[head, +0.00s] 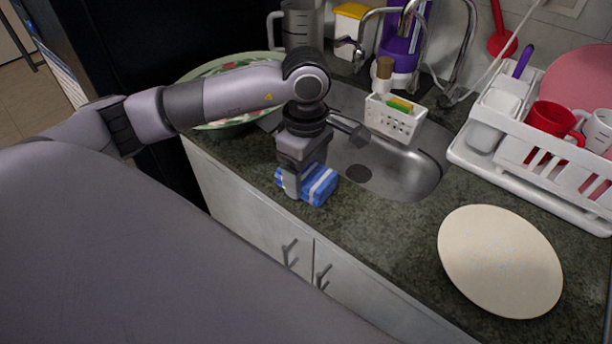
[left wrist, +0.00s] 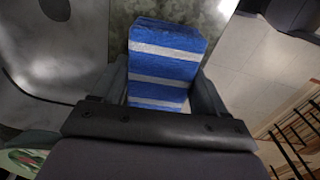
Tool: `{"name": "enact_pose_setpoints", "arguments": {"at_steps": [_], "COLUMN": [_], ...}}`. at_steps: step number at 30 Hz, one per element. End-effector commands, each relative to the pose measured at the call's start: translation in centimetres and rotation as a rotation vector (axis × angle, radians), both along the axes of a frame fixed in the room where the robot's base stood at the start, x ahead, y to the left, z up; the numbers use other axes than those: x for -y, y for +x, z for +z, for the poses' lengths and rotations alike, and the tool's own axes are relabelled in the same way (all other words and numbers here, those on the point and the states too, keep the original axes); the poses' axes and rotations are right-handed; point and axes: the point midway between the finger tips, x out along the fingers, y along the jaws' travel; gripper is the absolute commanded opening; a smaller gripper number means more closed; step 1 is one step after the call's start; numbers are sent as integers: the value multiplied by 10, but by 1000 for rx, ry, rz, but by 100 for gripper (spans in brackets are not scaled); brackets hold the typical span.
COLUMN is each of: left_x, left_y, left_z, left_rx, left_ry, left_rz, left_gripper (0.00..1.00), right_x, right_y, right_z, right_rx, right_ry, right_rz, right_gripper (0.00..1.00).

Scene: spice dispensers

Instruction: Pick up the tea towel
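The tea towel (head: 321,184) is a folded blue cloth with white stripes, on the dark green counter at the sink's front left edge. My left gripper (head: 296,192) points down at it, and its fingers are around the towel. In the left wrist view, the towel (left wrist: 166,62) lies between the two widely spaced fingers of my left gripper (left wrist: 162,88) and extends beyond them. Whether both fingers press on it cannot be made out. Part of the towel is hidden behind the near finger in the head view. My right gripper is out of view.
The steel sink (head: 400,172) with its tap (head: 408,18) lies behind the towel. A white caddy (head: 392,122) stands at the sink's back edge. A dish rack (head: 520,165) and a cream plate (head: 500,262) are to the right. A patterned bowl (head: 215,70) sits behind my left arm.

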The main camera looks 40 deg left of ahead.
Motion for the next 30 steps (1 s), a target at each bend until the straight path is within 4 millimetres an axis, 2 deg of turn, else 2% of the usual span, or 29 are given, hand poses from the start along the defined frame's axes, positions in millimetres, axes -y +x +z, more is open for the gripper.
{"name": "enact_pose_setpoints", "arguments": {"at_steps": [8, 14, 20, 24, 30], "left_x": [0, 0, 0, 0, 0], "left_y": [0, 1, 2, 1, 1], "left_z": [1, 15, 52, 93, 139], "left_rx": [1, 5, 8, 10, 7], "left_ry": [-1, -1, -2, -1, 1], "left_rz": [0, 1, 0, -1, 1], "left_gripper": [43, 43, 43, 43, 43], "right_x": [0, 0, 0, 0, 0], "right_y": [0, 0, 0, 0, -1], "right_z": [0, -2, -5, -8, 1], "right_rx": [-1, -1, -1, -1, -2], "right_ry": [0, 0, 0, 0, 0], "right_rz": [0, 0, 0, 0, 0], "right_gripper": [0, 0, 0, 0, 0]}}
